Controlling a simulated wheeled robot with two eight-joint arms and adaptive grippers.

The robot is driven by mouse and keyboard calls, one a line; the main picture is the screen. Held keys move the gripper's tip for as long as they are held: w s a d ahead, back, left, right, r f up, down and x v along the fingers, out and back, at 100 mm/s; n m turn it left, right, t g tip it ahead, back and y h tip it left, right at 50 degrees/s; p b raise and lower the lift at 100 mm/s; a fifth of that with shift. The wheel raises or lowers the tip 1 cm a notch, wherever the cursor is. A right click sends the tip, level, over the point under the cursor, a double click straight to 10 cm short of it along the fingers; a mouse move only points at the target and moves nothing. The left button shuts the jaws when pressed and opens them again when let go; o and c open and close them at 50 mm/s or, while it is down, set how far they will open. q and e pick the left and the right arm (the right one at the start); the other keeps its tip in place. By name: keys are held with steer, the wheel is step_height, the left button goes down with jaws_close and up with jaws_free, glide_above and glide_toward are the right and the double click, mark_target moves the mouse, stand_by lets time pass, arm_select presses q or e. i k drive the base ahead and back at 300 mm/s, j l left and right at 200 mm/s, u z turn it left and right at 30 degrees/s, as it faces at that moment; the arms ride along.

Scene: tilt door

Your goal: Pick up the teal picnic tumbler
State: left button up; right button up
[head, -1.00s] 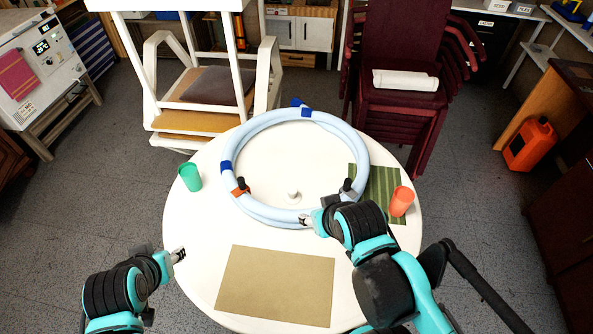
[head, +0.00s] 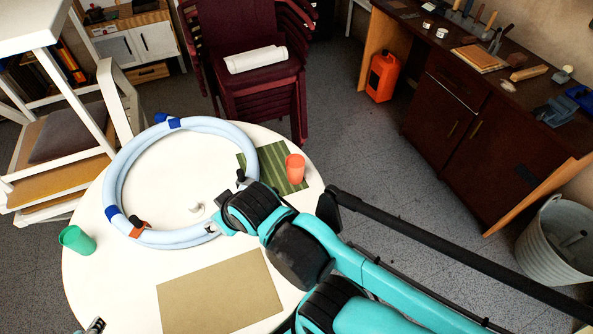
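The teal tumbler (head: 77,240) stands upright near the left edge of the round white table (head: 90,285), just outside a pale blue hose ring (head: 113,185). My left gripper (head: 96,326) shows only in part at the bottom edge, below and apart from the tumbler; its fingers are too small and cut off to read. My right gripper (head: 212,229) is at the near right part of the hose ring, far from the teal tumbler. Whether its fingers are open or touch the ring is unclear.
A tan mat (head: 220,295) lies at the front. Stacked maroon chairs (head: 245,70) and a white chair (head: 125,105) stand behind; a dark workbench (head: 450,105) is at right.

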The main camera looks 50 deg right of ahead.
mark_target(72, 236)
steer(key=k+j+z, duration=0.15)
steer(key=z, duration=0.15)
steer(key=j+z, duration=0.1)
steer(key=z, duration=0.35)
steer(key=k+j+z, duration=0.1)
steer(key=z, duration=0.35)
steer(key=k+z, duration=0.15)
steer(key=z, duration=0.3)
steer(key=k+j+z, duration=0.1)
steer(key=z, duration=0.3)
steer(key=k+z, duration=0.1)
steer(key=z, duration=0.35)
steer(key=k+j+z, duration=0.1)
steer(key=z, duration=0.3)
steer(key=k+z, duration=0.15)
steer(key=z, duration=0.25)
steer(key=k+z, duration=0.15)
steer(key=z, duration=0.3)
steer(key=k+j+u, duration=0.1)
steer(key=k, duration=0.3)
steer(key=k+j+u, duration=0.1)
steer(key=k+j, duration=0.25)
steer(key=j+u, duration=1)
steer(key=k+j, duration=0.05)
